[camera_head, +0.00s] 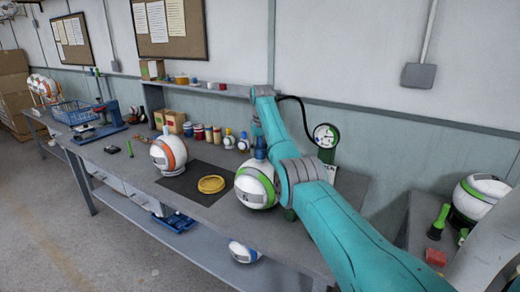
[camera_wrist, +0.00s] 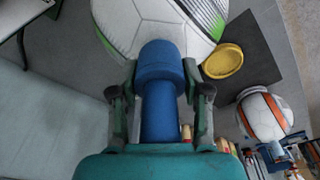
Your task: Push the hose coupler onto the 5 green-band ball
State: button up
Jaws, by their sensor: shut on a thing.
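A white ball with a green band (camera_head: 257,187) rests on the workbench, right of the yellow ring. It also fills the top of the wrist view (camera_wrist: 150,22). My gripper (camera_wrist: 160,95) is shut on a blue cylindrical hose coupler (camera_wrist: 160,65), with one finger on each side. In the head view the coupler (camera_head: 260,149) shows as a small blue piece at the top of the ball, pointing down at it. I cannot tell whether it touches the ball or sits on its valve; the valve is hidden.
A white ball with an orange band (camera_head: 168,153) stands left on the bench (camera_head: 150,190). A yellow ring (camera_head: 211,184) lies on a dark mat (camera_head: 185,183). A round gauge (camera_head: 326,135) stands behind my arm. A blue basket (camera_head: 75,112) is at the far left.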

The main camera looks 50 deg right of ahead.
jog(key=o, duration=1.2)
jog(key=r, duration=0.8)
jog(key=s+a+r, duration=0.1)
jog(key=r, duration=0.2)
jog(key=shift+s+r, duration=0.1)
jog(key=shift+r, duration=0.3)
